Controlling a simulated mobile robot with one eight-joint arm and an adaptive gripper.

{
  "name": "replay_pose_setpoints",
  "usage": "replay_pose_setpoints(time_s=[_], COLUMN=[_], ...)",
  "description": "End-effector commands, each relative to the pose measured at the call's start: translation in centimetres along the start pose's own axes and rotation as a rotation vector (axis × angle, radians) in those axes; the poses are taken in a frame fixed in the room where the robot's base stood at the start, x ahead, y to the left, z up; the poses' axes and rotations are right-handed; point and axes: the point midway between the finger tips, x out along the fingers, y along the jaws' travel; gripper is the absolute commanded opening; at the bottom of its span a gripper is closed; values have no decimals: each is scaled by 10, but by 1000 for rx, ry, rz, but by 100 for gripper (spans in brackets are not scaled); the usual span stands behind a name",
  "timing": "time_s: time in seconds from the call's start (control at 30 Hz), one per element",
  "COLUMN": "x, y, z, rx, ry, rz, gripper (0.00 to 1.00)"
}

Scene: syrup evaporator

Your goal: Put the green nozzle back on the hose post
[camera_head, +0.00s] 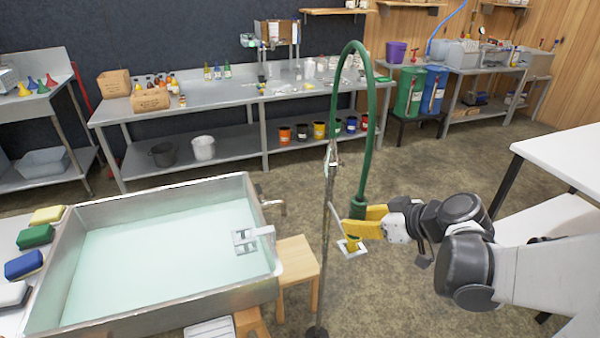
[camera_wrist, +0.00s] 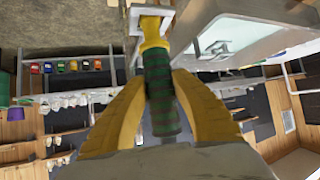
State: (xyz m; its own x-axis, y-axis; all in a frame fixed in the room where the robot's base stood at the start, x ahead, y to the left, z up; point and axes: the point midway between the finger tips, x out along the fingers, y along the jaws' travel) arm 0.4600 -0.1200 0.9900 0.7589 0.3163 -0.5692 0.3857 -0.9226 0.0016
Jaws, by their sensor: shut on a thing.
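The green nozzle (camera_head: 357,211) is held between the yellow fingers of my gripper (camera_head: 360,221), right of the hose post (camera_head: 326,240). In the wrist view, my gripper (camera_wrist: 160,88) is shut around the nozzle's dark green grip (camera_wrist: 159,92), and its yellow head points away from my palm. A white square frame (camera_head: 352,248) is at the yellow head; I cannot tell whether it is joined to the nozzle or the post. The green hose (camera_head: 374,110) arches from the post's upper part down to the nozzle. The post stands upright on the floor.
A metal basin of pale liquid (camera_head: 262,215) stands left of the post, with a wooden stool (camera_head: 297,262) beside it. A long metal bench (camera_head: 215,93) with bottles is behind. A white table (camera_head: 570,155) is at right. The floor right of the post is clear.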

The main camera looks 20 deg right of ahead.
Motion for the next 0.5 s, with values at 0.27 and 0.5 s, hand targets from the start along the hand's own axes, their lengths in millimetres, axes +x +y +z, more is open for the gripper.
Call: replay_pose_setpoints(time_s=[0.27, 0.5], x=[0, 4], y=[0, 0], z=[0, 5], rx=[0, 0], ry=[1, 1], rz=[0, 0], gripper=[0, 0])
